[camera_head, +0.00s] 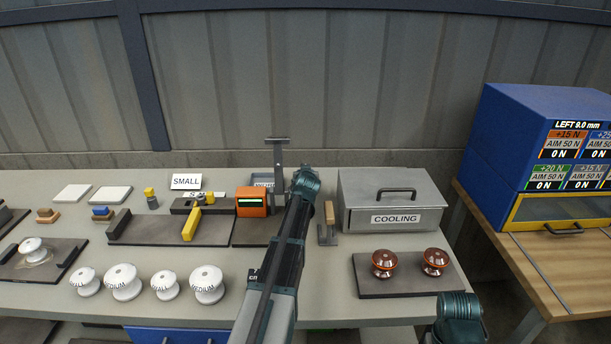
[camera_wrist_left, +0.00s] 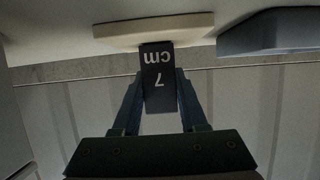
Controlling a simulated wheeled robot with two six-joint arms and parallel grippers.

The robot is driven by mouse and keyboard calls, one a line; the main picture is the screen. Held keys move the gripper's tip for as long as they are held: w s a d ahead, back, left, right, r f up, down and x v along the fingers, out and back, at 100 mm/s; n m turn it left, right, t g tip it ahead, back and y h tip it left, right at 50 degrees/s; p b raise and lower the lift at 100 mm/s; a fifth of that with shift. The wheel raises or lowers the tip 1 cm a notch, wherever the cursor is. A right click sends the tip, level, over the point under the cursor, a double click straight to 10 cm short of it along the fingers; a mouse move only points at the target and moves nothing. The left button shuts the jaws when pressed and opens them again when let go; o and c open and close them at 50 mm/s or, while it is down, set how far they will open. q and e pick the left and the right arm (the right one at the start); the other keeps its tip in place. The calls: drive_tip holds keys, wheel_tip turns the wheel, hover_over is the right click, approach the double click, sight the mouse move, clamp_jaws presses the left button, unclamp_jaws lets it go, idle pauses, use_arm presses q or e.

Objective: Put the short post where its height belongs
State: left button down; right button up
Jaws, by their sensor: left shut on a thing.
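In the left wrist view, which is upside down, my left gripper (camera_wrist_left: 160,100) is shut on a dark post (camera_wrist_left: 158,70) marked 7 cm. The post's far end overlaps the edge of a cream plate (camera_wrist_left: 155,28); I cannot tell whether they touch.
A grey T-shaped stand (camera_head: 278,163) rises beside an orange box (camera_head: 251,202). A COOLING box (camera_head: 392,198) and two brown insulators (camera_head: 384,263) are at the right. Several white insulators (camera_head: 122,282) stand front left. A blue-grey block (camera_wrist_left: 268,32) is beside the cream plate.

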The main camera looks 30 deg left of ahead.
use_arm(q)
drive_tip(key=c, duration=0.9)
unclamp_jaws()
drive_tip(key=shift+f, duration=0.2)
drive_tip(key=o, duration=0.5)
drive_tip(key=shift+r, duration=0.1)
drive_tip(key=shift+c, duration=0.2)
drive_tip(key=shift+r, duration=0.2)
drive_tip(key=p+v, duration=0.4)
drive_tip(key=v, duration=0.8)
drive_tip(key=shift+p, duration=0.4)
